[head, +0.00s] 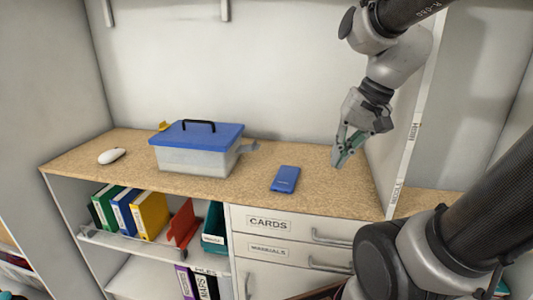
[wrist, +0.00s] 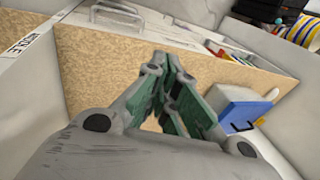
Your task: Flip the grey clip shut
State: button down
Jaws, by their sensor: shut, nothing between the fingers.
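A clear storage box (head: 195,161) with a blue lid (head: 200,134) and a black handle stands on the wooden counter. The grey clip (head: 248,147) sticks outward from the box's right end, so it looks open. A yellow clip (head: 164,126) shows at the back left. My gripper (head: 341,162) is shut and empty, above the counter's right part, well to the right of the box and apart from it. In the wrist view my closed fingers (wrist: 168,62) are in the middle, the blue lid (wrist: 240,102) is at right, and the grey clip cannot be made out.
A blue flat case (head: 285,179) lies on the counter between box and gripper. A white mouse (head: 111,156) lies at left. A white panel (head: 404,150) stands right of my gripper. Drawers (head: 270,224) and binders (head: 150,213) are below.

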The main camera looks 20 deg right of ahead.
aim_at(248, 146)
jog(key=w+f+m+t+y, duration=0.1)
jog(key=w+f+m+y, duration=0.1)
jog(key=w+m, duration=0.4)
jog(key=w+f+m+t+y, duration=0.1)
jog(key=w+f+m+y, duration=0.1)
jog(key=w+m, duration=0.4)
jog(key=w+f+m+t+y, duration=0.1)
jog(key=w+f+m+y, duration=0.2)
jog(key=w+m, duration=0.3)
jog(key=shift+w, duration=2.4)
jog(key=x, duration=1)
jog(key=shift+a+r, duration=0.1)
jog(key=shift+r, duration=0.05)
jog(key=shift+r, duration=0.2)
jog(key=shift+r, duration=0.2)
